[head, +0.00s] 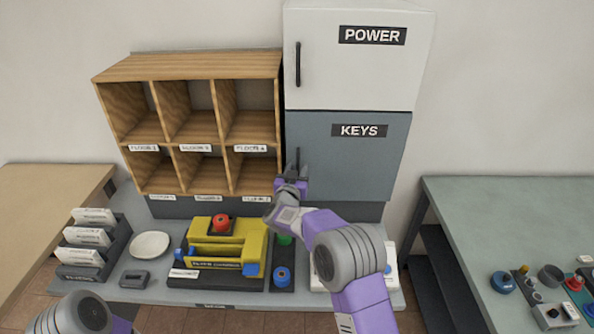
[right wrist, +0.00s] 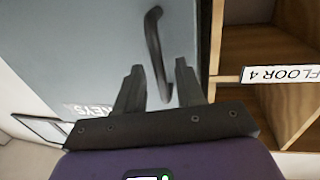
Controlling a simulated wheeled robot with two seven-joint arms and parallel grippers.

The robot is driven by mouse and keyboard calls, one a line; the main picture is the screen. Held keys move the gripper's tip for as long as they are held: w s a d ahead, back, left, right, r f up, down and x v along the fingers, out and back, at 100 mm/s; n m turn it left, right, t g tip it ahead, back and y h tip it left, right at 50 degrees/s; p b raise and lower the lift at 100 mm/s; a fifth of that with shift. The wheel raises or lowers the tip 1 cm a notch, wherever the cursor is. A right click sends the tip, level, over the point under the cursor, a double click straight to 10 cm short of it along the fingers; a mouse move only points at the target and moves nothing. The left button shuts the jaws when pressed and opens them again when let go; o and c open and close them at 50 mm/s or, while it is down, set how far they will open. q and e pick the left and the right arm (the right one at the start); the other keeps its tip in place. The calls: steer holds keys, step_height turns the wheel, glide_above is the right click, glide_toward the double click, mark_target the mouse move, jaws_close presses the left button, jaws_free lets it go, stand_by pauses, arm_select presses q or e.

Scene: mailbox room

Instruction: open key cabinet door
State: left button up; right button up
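The key cabinet door (head: 350,165) is a grey-blue panel with a black KEYS label, below the white POWER door, and it looks shut. Its dark vertical handle is at the left edge, mostly hidden behind my right gripper (head: 292,172) in the head view. In the right wrist view the black curved handle (right wrist: 154,50) stands out from the door (right wrist: 90,45), and its near end lies between the two fingers of my right gripper (right wrist: 160,82). The fingers are apart, with gaps to the handle. Only my left arm shows at the bottom left; its gripper is out of view.
A wooden pigeonhole shelf (head: 190,78) stands directly left of the cabinet. On the counter below are a yellow device (head: 228,245), a white plate (head: 149,245) and a file rack (head: 75,262). A green side table (head: 510,215) with small parts is on the right.

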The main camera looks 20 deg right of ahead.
jaws_close()
stand_by(0.4)
